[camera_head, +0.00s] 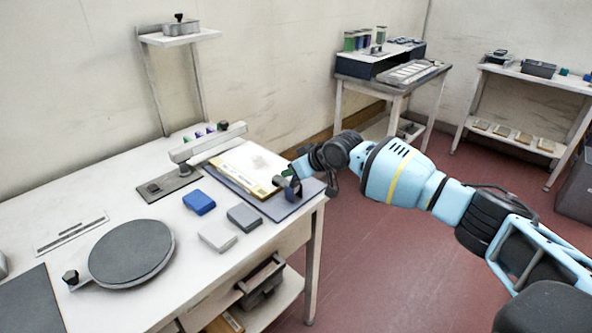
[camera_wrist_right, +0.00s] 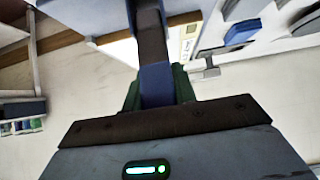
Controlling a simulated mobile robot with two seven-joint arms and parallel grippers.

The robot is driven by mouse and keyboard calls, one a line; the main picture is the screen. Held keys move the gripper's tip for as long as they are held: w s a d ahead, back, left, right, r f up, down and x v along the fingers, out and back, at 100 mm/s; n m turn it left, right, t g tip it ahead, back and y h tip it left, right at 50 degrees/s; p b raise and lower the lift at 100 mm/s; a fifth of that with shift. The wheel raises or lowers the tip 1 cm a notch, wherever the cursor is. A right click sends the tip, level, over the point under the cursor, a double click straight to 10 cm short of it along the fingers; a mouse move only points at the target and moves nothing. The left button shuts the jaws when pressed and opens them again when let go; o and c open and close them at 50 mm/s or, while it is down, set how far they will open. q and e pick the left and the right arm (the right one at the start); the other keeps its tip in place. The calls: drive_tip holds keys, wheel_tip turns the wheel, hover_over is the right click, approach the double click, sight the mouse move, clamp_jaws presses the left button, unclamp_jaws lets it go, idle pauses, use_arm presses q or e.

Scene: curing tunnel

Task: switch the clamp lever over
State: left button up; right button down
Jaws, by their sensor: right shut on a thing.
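The clamp lever (camera_wrist_right: 152,38) is a dark bar with a blue end in the right wrist view. My right gripper (camera_wrist_right: 157,88) is shut on this blue end, with a green finger on either side. In the head view my right gripper (camera_head: 297,171) is at the right edge of the white bench, beside a grey clamp part (camera_head: 288,188). The clamp stands by a yellow-edged board (camera_head: 243,170) on a dark blue plate (camera_head: 283,208). The gripper and wrist hide part of the lever there. My left gripper is not in view.
A blue block (camera_head: 199,202), a grey block (camera_head: 243,218) and a pale block (camera_head: 217,237) lie left of the plate. A round grey disc (camera_head: 132,253) is nearer the front. Open floor lies right of the bench.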

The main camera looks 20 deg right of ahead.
idle(0.4)
drive_tip(key=c, duration=1.1)
unclamp_jaws()
drive_tip(key=shift+f, duration=0.1)
drive_tip(key=p+v, duration=0.1)
drive_tip(key=v, duration=0.6)
drive_tip(key=shift+s+d+r, duration=0.15)
drive_tip(key=shift+s+r, duration=0.1)
drive_tip(key=shift+r, duration=0.1)
drive_tip(key=shift+f, duration=0.1)
